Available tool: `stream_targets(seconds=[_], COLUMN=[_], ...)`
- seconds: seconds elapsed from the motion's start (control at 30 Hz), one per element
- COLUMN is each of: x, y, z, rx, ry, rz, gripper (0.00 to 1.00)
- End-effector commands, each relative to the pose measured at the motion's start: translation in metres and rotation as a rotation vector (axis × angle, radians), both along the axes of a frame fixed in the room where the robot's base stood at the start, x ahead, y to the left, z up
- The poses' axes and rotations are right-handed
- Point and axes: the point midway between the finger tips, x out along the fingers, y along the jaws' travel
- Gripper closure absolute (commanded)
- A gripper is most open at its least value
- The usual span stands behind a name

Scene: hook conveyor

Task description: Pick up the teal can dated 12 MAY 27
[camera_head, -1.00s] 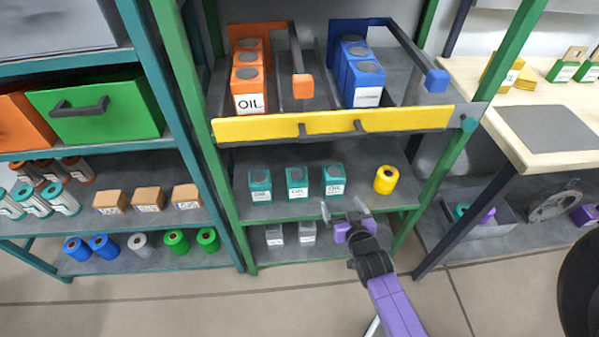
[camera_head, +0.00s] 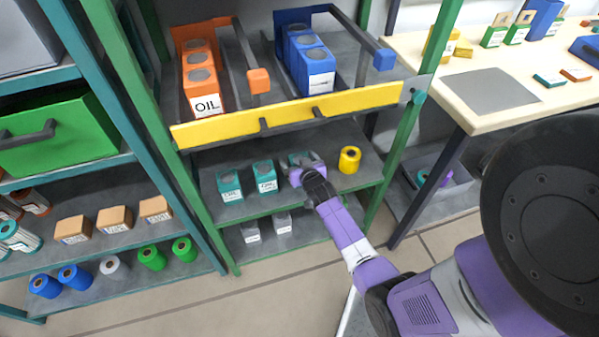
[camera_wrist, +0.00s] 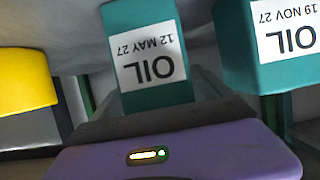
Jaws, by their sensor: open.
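Three teal oil cans stand in a row on the middle shelf. The can dated 12 MAY 27 (camera_wrist: 148,60) is in the middle of the wrist view, label facing me and upside down. In the head view it fits the rightmost can (camera_head: 296,157), mostly hidden behind my gripper (camera_head: 308,166). My gripper is open, directly in front of that can; its purple body (camera_wrist: 180,155) fills the bottom of the wrist view. Whether the fingers are beside the can is not clear. The can dated 19 NOV 27 (camera_wrist: 275,45) stands to the right in the wrist view.
A yellow spool (camera_head: 349,159) stands right of the cans, with free shelf between. The yellow-fronted tray (camera_head: 290,119) with orange and blue cans hangs above. A green post (camera_head: 395,150) bounds the shelf at right. Small grey boxes (camera_head: 283,223) sit below.

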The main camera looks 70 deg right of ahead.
Motion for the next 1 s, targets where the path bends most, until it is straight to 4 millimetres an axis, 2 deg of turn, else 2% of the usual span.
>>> stream_targets(seconds=[0.3,0.73,0.77,1.0], x=[0.0039,0.0036,0.0036,0.0043], y=[-0.0038,-0.0036,-0.0036,-0.0042], z=[-0.002,-0.002,-0.002,0.0016], rx=[0.0,0.0,0.0,-0.002], ry=[0.0,0.0,0.0,-0.002], rz=[0.001,0.001,0.001,0.001], gripper=[0.13,0.97,1.0,1.0])
